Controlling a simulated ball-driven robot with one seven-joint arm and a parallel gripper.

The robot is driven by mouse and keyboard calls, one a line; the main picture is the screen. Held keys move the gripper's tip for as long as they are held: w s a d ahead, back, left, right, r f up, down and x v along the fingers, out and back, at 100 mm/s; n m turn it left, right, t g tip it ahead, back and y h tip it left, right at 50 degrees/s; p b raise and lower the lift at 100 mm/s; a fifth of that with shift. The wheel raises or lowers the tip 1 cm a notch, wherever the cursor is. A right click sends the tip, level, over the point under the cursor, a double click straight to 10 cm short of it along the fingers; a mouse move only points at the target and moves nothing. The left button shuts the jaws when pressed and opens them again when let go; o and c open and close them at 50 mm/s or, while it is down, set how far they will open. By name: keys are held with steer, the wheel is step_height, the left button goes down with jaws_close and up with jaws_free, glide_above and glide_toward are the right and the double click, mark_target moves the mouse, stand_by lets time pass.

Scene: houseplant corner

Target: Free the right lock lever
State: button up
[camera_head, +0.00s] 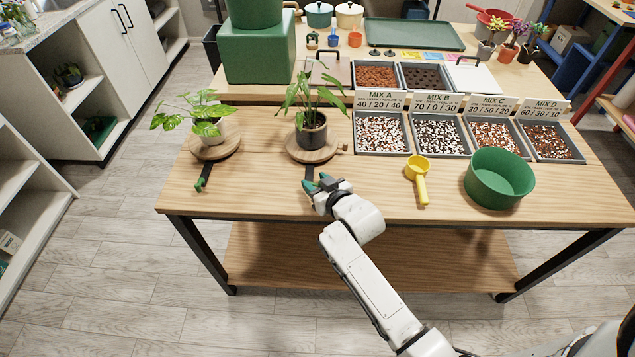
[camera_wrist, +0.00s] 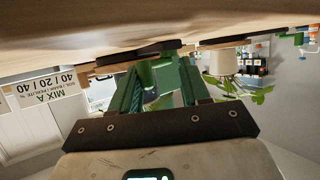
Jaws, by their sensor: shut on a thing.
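The right lock lever (camera_head: 309,172) is a dark flat bar running toward the table's front edge from the right round wooden turntable (camera_head: 312,155). My gripper (camera_head: 318,184) is at the lever's near end, its green fingers low over the table. It is shut on the lever's end, which the fingers mostly hide. In the upside-down wrist view, the green fingers (camera_wrist: 160,80) stand on both sides of a green part, under the dark bar (camera_wrist: 150,52). A dark pot with a leafy plant (camera_head: 312,133) stands on the right turntable.
The left turntable (camera_head: 215,152) holds a white-potted plant and has its own lever with a green handle (camera_head: 201,184). A yellow scoop (camera_head: 420,185) and a green bowl (camera_head: 499,180) lie to the right. Trays of mix (camera_head: 381,152) stand behind them. Bare tabletop lies between the levers.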

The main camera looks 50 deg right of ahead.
steer(key=shift+s+d+n+y+p, duration=0.1)
steer(key=shift+d+n+y+p, duration=0.4)
steer(key=shift+p, duration=0.45)
steer(key=shift+d+f+n+y+b, duration=0.15)
steer(key=shift+f+n+y+b, duration=0.3)
steer(key=shift+b, duration=0.8)
steer(key=shift+r+p, duration=0.3)
steer(key=shift+p, duration=0.2)
steer(key=shift+c, duration=1.1)
jaws_close()
steer(key=shift+d+f, duration=0.1)
steer(key=shift+f, duration=0.05)
steer(key=shift+c, duration=0.2)
jaws_free()
steer(key=shift+s, duration=0.1)
steer(key=o, duration=1.1)
steer(key=shift+d, duration=0.15)
steer(key=shift+o, duration=0.2)
